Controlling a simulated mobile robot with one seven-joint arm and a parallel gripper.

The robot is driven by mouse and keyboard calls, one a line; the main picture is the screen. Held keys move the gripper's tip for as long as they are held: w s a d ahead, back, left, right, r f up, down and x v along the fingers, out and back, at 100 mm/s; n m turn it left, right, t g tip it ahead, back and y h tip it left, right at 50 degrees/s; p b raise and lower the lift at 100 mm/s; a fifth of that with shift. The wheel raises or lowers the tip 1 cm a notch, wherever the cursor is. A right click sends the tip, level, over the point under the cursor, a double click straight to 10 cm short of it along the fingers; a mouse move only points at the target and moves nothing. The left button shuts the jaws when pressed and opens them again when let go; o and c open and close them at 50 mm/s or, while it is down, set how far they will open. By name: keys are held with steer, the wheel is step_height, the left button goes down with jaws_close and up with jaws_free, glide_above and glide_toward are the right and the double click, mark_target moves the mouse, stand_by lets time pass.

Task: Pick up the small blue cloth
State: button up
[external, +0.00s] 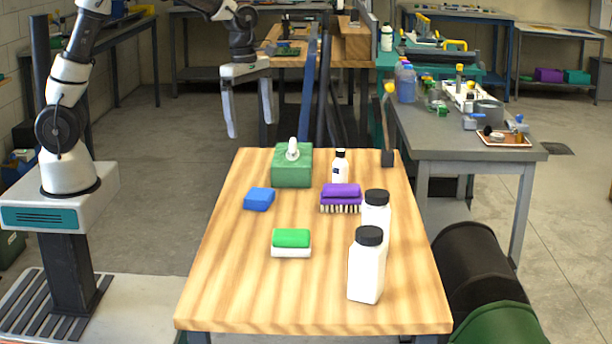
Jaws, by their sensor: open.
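The small blue cloth (259,199) looks like a compact folded block. It lies flat on the left side of the wooden table (215,290), apart from the other items. My gripper (250,129) is open and empty, its fingers pointing down. It hangs above and beyond the table's far edge, clear of the cloth. Nothing hides the cloth.
A green tissue box (291,168) stands close behind the cloth, to its right. A purple brush (341,197), a green-and-white sponge (291,243), a small bottle (340,168) and two black-capped white bottles (366,270) (376,215) share the table. Its front left is clear.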

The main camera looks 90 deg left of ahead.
steer(key=a+f+n+g, duration=0.1)
steer(key=a+f+n, duration=0.4)
steer(key=b, duration=0.3)
glide_above(259, 194)
step_height(259, 194, down, 11)
steer(key=shift+s+r, duration=0.1)
step_height(259, 194, down, 6)
steer(key=shift+a+f+b, duration=0.15)
steer(key=shift+f+b, duration=0.1)
steer(key=shift+b, duration=0.7)
steer(key=c, duration=1.1)
